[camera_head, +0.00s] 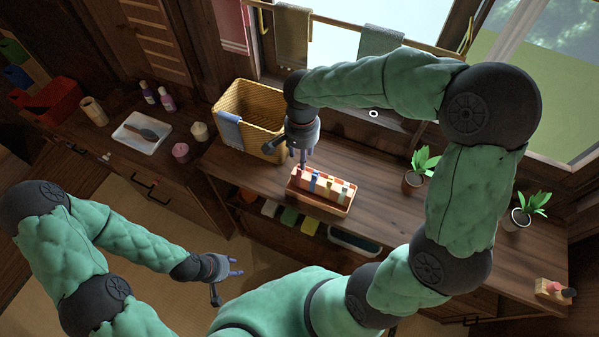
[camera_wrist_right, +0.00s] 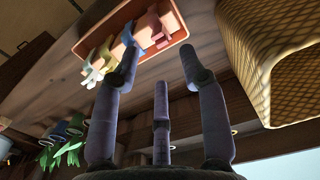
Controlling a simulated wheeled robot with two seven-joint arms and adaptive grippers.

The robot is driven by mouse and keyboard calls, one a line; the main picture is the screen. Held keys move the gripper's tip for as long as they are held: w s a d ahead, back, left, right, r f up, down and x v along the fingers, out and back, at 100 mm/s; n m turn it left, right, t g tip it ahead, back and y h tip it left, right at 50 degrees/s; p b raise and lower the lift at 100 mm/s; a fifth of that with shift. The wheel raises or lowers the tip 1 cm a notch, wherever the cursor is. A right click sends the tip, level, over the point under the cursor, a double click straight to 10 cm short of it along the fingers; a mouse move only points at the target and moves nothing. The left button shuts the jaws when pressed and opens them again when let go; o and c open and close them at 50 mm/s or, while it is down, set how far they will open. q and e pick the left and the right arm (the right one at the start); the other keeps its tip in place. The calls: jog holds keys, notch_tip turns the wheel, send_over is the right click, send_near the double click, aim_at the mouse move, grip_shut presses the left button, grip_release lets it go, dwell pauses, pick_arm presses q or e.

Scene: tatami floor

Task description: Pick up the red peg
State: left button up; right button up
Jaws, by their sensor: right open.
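An orange tray (camera_head: 323,205) on the wooden counter holds several coloured pegs in a row. The red peg (camera_wrist_right: 152,30) lies at the tray's basket-side end in the right wrist view, beside a blue peg (camera_wrist_right: 128,34). In the head view the red end of the row is partly hidden by my right gripper (camera_head: 304,163). That gripper points down above this end of the tray. In the wrist view its fingers (camera_wrist_right: 160,85) are spread and empty, apart from the pegs. My left gripper (camera_head: 238,267) is open and empty, low in front of the counter.
A yellow woven basket (camera_head: 262,103) with a blue cloth stands close behind and left of the tray. Potted plants (camera_head: 419,170) stand to the right. A white tray (camera_head: 141,133), bottles and jars are on the left counter. The counter between tray and plants is clear.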

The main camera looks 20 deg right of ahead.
aim_at(300, 174)
jog(key=shift+w+f, duration=0.1)
jog(key=shift+f, duration=0.5)
jog(key=f+b, duration=0.2)
jog(key=f, duration=0.3)
jog(key=shift+a, duration=0.2)
jog(key=c, duration=0.8)
jog(key=shift+c, duration=0.2)
